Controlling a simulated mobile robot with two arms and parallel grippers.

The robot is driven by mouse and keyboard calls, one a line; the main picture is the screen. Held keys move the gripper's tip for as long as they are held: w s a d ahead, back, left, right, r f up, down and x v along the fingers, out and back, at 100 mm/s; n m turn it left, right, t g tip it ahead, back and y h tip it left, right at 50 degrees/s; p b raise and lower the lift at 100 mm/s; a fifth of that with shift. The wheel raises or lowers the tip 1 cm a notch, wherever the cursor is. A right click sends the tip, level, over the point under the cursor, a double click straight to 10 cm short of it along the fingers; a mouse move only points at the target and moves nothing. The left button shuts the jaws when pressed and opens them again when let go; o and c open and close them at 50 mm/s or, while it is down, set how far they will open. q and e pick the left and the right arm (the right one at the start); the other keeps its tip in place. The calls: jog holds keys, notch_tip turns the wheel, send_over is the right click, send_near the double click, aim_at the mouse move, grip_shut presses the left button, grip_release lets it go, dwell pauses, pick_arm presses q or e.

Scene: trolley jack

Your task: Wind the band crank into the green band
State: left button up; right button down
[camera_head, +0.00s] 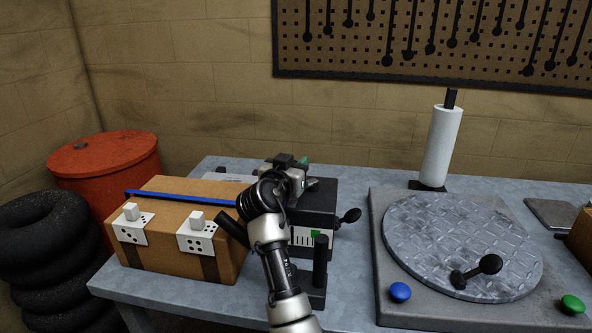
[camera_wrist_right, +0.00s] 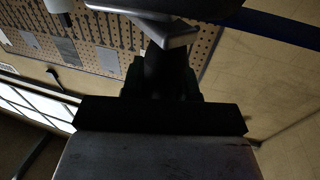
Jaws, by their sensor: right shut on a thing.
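A black box unit (camera_head: 312,206) stands on the bench at the right end of a brown carton. Its front has a white dial (camera_head: 303,237) with dark marks and a green band (camera_head: 315,233); I cannot make out a pointer. My right gripper (camera_head: 291,172) is over the unit's top, shut on a dark part that I take for the band crank; the gripper and arm largely hide it. In the right wrist view, the gripper (camera_wrist_right: 160,85) is against a dark bar, too dark for detail. My left gripper is not in view.
The carton (camera_head: 165,254) carries a blue strap (camera_head: 170,197) and white sockets. A black lever (camera_head: 349,216) sticks out right of the unit, and a black post (camera_head: 320,262) stands before it. A round plate (camera_head: 460,230) and paper roll (camera_head: 442,145) are further right.

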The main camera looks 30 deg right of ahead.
jog(key=shift+r, duration=0.1)
jog(key=c, duration=0.8)
grip_release()
jog(key=shift+w, duration=0.1)
jog(key=shift+c, duration=0.2)
jog(key=shift+r, duration=0.4)
jog(key=s+d+r, duration=0.5)
jog(key=s+r, duration=0.5)
jog(key=shift+s+d, duration=0.15)
jog(key=shift+d, duration=0.2)
